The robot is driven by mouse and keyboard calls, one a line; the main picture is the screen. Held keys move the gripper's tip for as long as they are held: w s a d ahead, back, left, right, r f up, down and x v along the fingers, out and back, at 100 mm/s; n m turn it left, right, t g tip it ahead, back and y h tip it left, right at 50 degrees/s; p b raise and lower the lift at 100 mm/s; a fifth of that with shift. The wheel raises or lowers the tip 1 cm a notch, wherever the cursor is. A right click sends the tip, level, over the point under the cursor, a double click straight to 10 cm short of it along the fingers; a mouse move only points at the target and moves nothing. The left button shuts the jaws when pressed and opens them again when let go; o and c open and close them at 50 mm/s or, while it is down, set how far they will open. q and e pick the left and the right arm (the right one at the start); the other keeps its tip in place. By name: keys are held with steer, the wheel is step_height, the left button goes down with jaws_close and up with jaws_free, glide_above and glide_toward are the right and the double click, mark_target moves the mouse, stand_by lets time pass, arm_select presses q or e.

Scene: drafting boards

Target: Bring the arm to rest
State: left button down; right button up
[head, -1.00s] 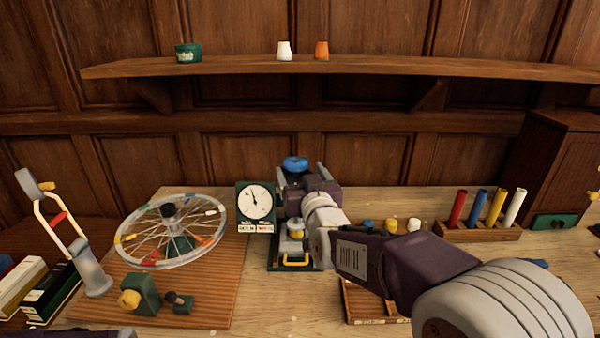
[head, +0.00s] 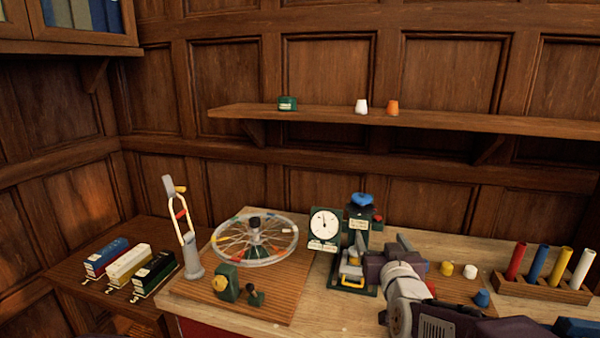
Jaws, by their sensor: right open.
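My right arm comes in from the bottom right, and its gripper (head: 398,246) is open with no object seen between its fingers. It is just right of the green press-like device (head: 356,240) with a blue knob on top and a yellow handle at its base. The gripper overlaps the device's right side in the picture, and I cannot tell whether they touch. Part of the fingers is hidden by the gripper body. My left gripper is not in view.
A white-faced dial (head: 324,224) and a spoked wheel (head: 254,240) on a wooden board stand left of the device. Small coloured knobs (head: 470,271) lie to its right, near a rack (head: 540,290) of coloured tubes. A shelf (head: 440,119) runs above.

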steer(key=s+f+g+y+p, duration=0.1)
steer(key=s+f+g+p, duration=0.1)
steer(key=s+f+g, duration=0.35)
steer(key=s+f+g+p, duration=0.1)
steer(key=s+f+g, duration=0.15)
steer(key=f, duration=0.65)
steer(key=s+f+g, duration=0.3)
steer(key=s+f, duration=0.1)
steer(key=s, duration=0.4)
steer(key=s+f+g, duration=0.4)
steer(key=s, duration=0.5)
steer(key=shift+s+a+f+g, duration=0.15)
steer(key=shift+a+f+g, duration=0.15)
steer(key=shift+a+f, duration=0.15)
